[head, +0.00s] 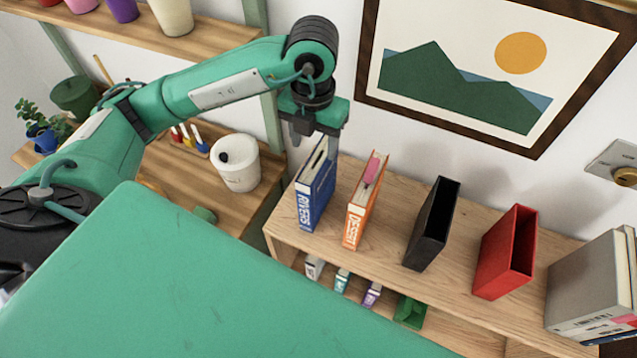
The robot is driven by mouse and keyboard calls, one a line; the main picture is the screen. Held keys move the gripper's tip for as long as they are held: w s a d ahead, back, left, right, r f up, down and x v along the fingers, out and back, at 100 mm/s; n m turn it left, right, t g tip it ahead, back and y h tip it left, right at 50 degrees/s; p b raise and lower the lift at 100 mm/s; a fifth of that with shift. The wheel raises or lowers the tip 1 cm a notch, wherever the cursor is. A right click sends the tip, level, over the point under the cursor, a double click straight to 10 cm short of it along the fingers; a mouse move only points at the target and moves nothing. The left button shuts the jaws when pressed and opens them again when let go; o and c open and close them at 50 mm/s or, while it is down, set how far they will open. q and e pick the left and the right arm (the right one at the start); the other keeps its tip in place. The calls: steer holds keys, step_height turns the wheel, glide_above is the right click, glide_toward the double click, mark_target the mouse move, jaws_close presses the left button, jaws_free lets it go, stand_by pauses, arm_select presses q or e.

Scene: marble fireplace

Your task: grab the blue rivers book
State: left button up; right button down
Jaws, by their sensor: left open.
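The blue rivers book (315,193) stands upright on the left end of the wooden shelf top, its spine with white lettering facing me. My left gripper (314,150) is directly over the top of the book, pointing down, with its jaws open. Its fingers reach down to about the book's upper edge; one finger shows left of the book and one right of it. I cannot tell whether they touch it. My right gripper is not in view.
An orange desert book (366,200) stands close to the right. Farther right are a black holder (432,224), a red holder (506,252) and grey books (592,285). A white bin (236,163) stands on the left shelf. A framed picture (490,65) hangs behind.

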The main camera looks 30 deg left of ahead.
mark_target(318, 161)
arm_select(q)
steer(key=shift+f, duration=0.6)
steer(key=shift+f+p, duration=0.5)
steer(key=shift+p, duration=0.1)
steer(key=f, duration=0.1)
steer(key=f+p, duration=0.1)
steer(key=f, duration=0.1)
steer(key=shift+w+d+f+p, duration=0.1)
steer(key=shift+w+d+p, duration=0.15)
steer(key=shift+p, duration=0.15)
steer(key=shift+f, duration=0.6)
jaws_close()
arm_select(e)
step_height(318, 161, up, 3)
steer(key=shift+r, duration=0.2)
arm_select(q)
steer(key=shift+w+r, duration=0.1)
